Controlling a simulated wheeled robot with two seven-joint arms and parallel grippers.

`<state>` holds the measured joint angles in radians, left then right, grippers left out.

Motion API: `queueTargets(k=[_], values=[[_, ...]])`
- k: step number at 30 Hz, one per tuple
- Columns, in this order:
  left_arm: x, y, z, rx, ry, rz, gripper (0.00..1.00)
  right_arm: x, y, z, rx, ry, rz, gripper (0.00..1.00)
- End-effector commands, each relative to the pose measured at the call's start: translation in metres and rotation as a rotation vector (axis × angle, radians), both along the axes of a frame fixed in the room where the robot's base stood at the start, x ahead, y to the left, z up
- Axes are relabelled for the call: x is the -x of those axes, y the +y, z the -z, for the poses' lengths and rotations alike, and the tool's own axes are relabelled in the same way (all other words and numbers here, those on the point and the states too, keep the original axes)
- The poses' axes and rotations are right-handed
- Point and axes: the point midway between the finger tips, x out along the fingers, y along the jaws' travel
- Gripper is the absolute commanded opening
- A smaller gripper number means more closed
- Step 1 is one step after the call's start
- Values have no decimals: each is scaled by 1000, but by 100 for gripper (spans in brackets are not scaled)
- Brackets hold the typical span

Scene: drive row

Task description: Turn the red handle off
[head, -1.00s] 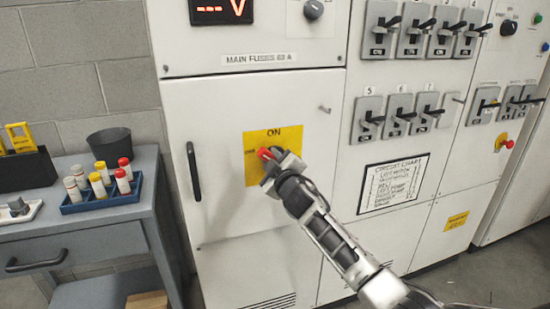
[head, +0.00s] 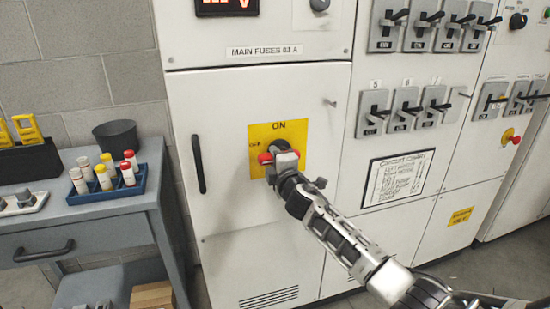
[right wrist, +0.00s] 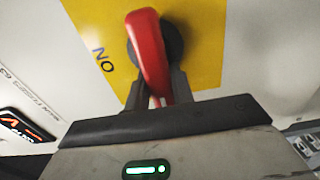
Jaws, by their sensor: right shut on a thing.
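The red handle (head: 265,158) sits on a black round hub (head: 283,144) on a yellow plate (head: 297,133) marked ON at the top. The handle points left from the hub, towards a small blurred mark at the plate's left edge. My right gripper (head: 284,160) is shut on the handle and hides part of it. In the right wrist view the handle (right wrist: 149,55) runs from the hub down between the gripper's fingers (right wrist: 155,88), with the letters ON at the left. My left gripper is not in view.
The cabinet door has a black pull (head: 198,164) left of the plate. Rows of black switches (head: 405,108) and a circuit chart (head: 397,180) are to the right. A grey table (head: 95,215) with a blue tray (head: 105,192) of bottles stands at the left.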

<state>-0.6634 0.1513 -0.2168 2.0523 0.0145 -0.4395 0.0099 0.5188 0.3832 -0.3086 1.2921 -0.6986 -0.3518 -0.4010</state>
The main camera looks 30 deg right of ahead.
Motion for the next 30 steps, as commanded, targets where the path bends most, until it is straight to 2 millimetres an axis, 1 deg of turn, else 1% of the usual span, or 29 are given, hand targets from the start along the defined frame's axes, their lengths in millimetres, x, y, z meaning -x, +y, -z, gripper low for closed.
queueTargets(k=[1, 16, 17, 18, 19, 27, 30], values=[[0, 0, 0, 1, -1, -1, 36, 1, -4, 4, 10, 10, 11, 0], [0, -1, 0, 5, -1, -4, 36, 1, -5, 4, 34, 13, 13, 0], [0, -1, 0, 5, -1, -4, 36, 1, -5, 4, 34, 13, 13, 26], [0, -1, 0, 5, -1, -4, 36, 1, -5, 3, 35, 12, 12, 37], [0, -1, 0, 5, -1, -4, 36, 1, -5, 3, 34, 11, 11, 45], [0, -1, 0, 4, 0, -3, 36, 0, -2, 1, 28, 6, 5, 45], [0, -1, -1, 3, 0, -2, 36, 4, -1, 1, 28, 5, 4, 45]])
